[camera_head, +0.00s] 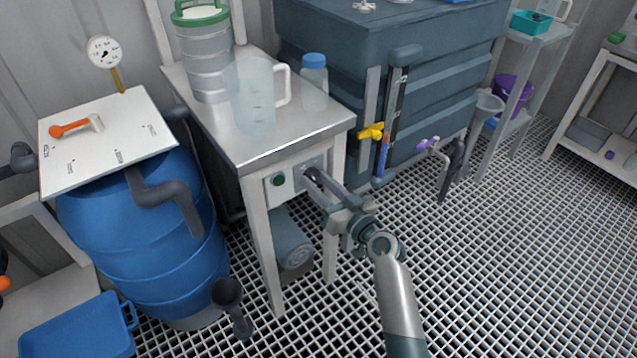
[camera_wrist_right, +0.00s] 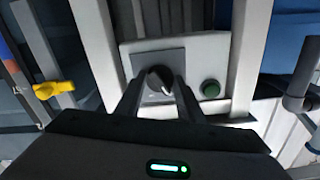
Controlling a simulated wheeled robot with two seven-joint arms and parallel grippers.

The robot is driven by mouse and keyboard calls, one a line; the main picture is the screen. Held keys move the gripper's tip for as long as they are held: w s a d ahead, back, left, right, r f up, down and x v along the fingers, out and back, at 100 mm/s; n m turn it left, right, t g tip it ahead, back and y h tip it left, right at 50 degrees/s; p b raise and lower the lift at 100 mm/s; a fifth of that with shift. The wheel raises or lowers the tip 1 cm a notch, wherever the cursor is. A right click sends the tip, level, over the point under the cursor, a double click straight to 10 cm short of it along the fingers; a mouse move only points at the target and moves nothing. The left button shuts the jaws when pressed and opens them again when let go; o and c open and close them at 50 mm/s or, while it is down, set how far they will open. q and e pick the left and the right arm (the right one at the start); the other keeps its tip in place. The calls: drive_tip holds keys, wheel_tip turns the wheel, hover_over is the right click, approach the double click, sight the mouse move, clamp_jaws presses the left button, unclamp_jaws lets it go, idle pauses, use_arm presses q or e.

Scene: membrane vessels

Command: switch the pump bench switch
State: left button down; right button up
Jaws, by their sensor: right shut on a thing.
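The pump bench (camera_head: 262,140) has a steel top and a pale switch panel (camera_head: 270,190) on its front. In the right wrist view, the pump bench switch (camera_wrist_right: 158,76) is a dark rotary knob with a light mark, on a grey plate. A round green button (camera_wrist_right: 210,89) sits beside it on the panel. My right gripper (camera_head: 308,174) reaches the panel from the front. In the right wrist view, its two fingers (camera_wrist_right: 157,88) are shut on the knob, one on each side. The fingers hide part of the knob in the head view. My left gripper is not in view.
A clear jug (camera_head: 255,100), a blue-capped bottle (camera_head: 314,85) and a green-rimmed vessel (camera_head: 203,55) stand on the bench. A blue barrel (camera_head: 145,240) is to the left. A tank (camera_head: 440,95) with a yellow-handled valve (camera_head: 371,132) stands behind. Grated floor at right is clear.

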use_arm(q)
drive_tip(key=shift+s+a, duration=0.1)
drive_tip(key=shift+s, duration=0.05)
use_arm(e)
drive_tip(key=shift+m, duration=0.3)
drive_tip(key=m+p, duration=0.1)
drive_tip(key=m, duration=0.2)
drive_tip(key=m+p, duration=0.1)
drive_tip(key=m, duration=0.3)
drive_tip(key=shift+r, duration=0.1)
drive_tip(key=shift+m+p, duration=0.65)
drive_tip(key=shift+m, duration=1.45)
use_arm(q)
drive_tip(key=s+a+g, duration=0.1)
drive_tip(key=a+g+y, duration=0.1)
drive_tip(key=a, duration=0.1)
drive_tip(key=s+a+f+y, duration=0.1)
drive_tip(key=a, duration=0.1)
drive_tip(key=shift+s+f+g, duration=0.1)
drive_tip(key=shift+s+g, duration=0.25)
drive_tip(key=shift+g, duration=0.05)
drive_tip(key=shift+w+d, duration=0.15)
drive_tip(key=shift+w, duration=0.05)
